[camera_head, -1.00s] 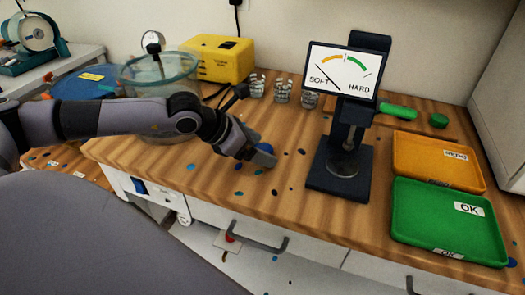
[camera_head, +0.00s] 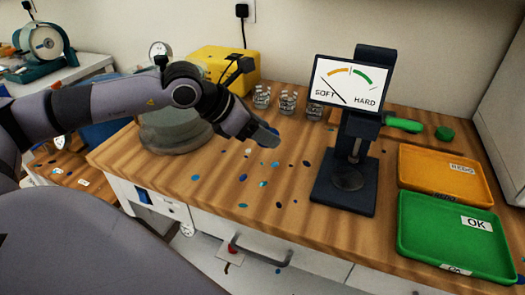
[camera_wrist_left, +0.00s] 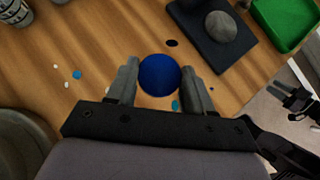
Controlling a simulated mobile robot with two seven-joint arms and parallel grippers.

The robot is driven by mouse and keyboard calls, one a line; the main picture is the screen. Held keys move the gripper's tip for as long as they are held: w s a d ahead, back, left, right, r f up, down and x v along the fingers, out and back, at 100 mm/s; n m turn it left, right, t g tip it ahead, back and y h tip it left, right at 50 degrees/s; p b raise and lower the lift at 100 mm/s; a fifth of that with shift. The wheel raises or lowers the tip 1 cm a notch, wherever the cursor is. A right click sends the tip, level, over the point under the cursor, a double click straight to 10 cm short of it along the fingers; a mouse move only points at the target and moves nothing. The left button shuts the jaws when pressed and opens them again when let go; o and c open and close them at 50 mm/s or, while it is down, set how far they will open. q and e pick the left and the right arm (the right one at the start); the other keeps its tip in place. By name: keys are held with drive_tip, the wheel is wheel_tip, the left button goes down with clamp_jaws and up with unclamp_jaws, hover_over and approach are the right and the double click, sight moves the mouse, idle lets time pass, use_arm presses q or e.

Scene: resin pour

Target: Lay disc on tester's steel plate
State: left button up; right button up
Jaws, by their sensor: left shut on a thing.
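A round blue disc (camera_wrist_left: 160,75) is held between the two fingers of my left gripper (camera_wrist_left: 159,85) in the left wrist view. In the head view my left gripper (camera_head: 268,138) is above the wooden bench, left of the tester (camera_head: 357,125), and only a sliver of the disc shows at its tip. The tester is dark, with a SOFT–HARD dial on top. Its round steel plate (camera_head: 347,178) sits on the dark base and also shows in the left wrist view (camera_wrist_left: 221,26). The disc is apart from the plate.
An orange tray (camera_head: 412,181) and a green OK tray (camera_head: 417,240) lie right of the tester. Several small glass cups (camera_head: 288,103) stand behind my gripper. A yellow box (camera_head: 230,65) is at the back. Coloured spots dot the bench between gripper and tester.

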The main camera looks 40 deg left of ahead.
use_arm(q)
wheel_tip(320, 180, up, 12)
drive_tip(key=shift+n, duration=0.3)
drive_tip(key=shift+s+d+f+p, duration=0.5)
drive_tip(key=shift+s+d+f, duration=0.45)
drive_tip(key=shift+d+f, duration=1)
drive_tip(key=shift+s+d+f+p, duration=0.45)
drive_tip(key=shift+s+d+f, duration=0.6)
drive_tip(key=shift+f, duration=1.6)
drive_tip(key=shift+s+d+f+p, duration=0.5)
drive_tip(key=shift+s+d+f, duration=0.35)
drive_tip(key=shift+d+f, duration=1.1)
drive_tip(key=shift+a+f, duration=0.2)
drive_tip(key=shift+f, duration=0.15)
